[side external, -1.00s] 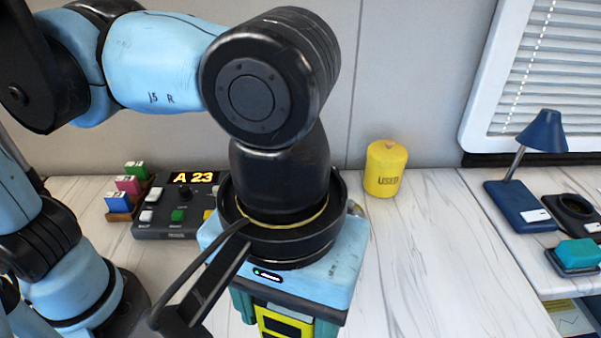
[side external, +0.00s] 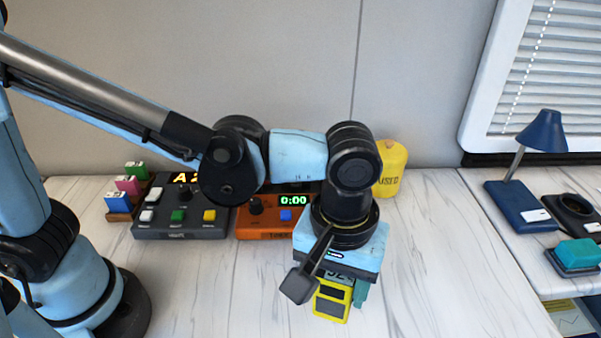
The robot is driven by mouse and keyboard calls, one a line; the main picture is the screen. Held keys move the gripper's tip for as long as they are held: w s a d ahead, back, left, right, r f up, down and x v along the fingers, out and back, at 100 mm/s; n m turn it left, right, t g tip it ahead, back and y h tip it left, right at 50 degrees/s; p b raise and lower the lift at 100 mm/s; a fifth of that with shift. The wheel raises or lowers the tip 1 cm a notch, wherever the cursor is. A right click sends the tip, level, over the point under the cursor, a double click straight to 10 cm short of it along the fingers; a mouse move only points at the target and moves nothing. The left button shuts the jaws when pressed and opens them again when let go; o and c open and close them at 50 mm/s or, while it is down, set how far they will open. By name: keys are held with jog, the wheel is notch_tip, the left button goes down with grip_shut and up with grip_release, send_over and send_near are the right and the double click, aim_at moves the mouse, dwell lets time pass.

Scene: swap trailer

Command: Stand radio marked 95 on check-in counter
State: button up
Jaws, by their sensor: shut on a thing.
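A yellow radio (side external: 331,304) with dark panels is in the side external view, at the lower middle. My gripper (side external: 337,290) is shut on it from above, with a teal finger showing at the radio's right side. The upper part of the radio is largely hidden by my gripper's light-blue body. Some partly covered characters show just under that body, but I cannot read them as a clear number. The radio appears roughly upright. I cannot tell whether its base touches the white marbled surface (side external: 430,290) or hangs above it.
A grey console (side external: 180,225) with coloured buttons and an orange timer box (side external: 262,226) reading 0:00 stand behind. Coloured cards (side external: 128,187) stand at left. A yellow canister (side external: 393,178) is behind my wrist. A blue lamp (side external: 540,135) stands far right.

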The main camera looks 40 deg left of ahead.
aim_at(335, 296)
jog(key=shift+w+a+f, duration=0.1)
jog(key=shift+w+f, duration=0.3)
jog(key=shift+f, duration=1.85)
jog(key=shift+f, duration=0.15)
jog(key=o, duration=1.2)
notch_tip(335, 296, up, 12)
jog(key=shift+r, duration=0.1)
jog(key=w+a+f+m+t, duration=0.1)
jog(key=a+t, duration=0.1)
jog(key=a, duration=0.6)
jog(key=w+a+f+m+t, duration=0.1)
jog(key=a+m+t, duration=0.1)
jog(key=a, duration=0.7)
jog(key=w+a+f+m+t, duration=0.1)
jog(key=a+t, duration=0.2)
jog(key=a, duration=0.6)
jog(key=shift+a+f+m, duration=0.15)
jog(key=shift+f+m, duration=0.1)
jog(key=shift+m, duration=0.05)
